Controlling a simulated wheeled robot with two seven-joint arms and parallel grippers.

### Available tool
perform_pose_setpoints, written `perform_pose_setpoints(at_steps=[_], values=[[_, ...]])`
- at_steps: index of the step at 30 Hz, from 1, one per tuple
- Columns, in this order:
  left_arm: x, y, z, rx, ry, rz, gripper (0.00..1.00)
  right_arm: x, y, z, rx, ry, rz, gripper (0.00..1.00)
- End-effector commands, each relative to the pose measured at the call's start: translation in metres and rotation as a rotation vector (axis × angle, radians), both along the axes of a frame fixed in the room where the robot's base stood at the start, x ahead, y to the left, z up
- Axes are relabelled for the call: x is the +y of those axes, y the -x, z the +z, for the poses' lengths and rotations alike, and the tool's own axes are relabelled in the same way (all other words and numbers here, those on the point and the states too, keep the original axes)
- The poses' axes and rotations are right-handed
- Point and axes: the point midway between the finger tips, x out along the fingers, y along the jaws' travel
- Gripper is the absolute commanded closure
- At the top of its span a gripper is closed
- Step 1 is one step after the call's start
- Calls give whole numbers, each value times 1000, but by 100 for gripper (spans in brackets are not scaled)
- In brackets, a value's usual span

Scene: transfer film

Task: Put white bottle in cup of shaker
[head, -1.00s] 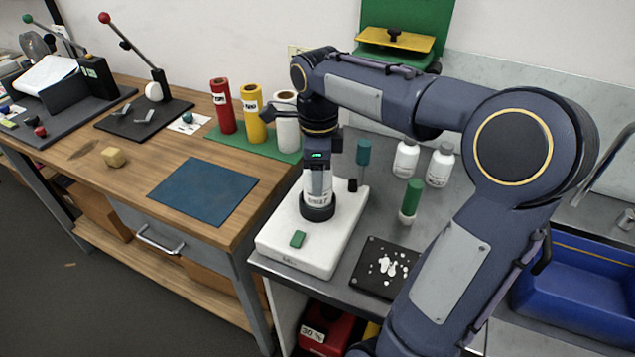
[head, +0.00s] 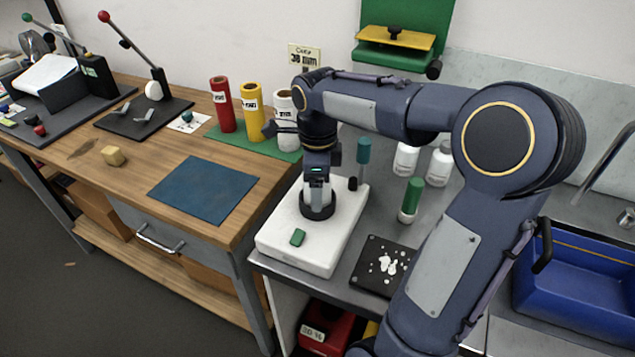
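The shaker (head: 275,243) is a white box with a black cup (head: 318,211) on top and a green button on its front. A white bottle (head: 318,194) stands upright in the cup, its lower part hidden by the cup wall. My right gripper (head: 318,186) points straight down over the cup, with its fingers closed around the upper part of the bottle. The gripper hides the bottle's top. My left gripper is not in view.
Two more white bottles (head: 405,160) stand behind on the grey bench, partly hidden by my arm. A green-capped tube (head: 412,197), a teal-topped rod (head: 363,155) and a black plate with white bits (head: 372,277) are nearby. A blue bin (head: 575,300) is at right.

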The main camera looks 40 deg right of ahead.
Motion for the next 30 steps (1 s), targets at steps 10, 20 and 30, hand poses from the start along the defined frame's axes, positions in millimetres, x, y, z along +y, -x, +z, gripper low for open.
perform_pose_setpoints(at_steps=[10, 20, 30], values=[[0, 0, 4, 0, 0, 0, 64, 0, -1, 22, -6, 1, 0, 26], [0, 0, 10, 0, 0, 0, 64, 0, -1, 93, -4, 0, 1, 26], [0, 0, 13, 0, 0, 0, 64, 0, 0, 123, 0, 0, 1, 26]])
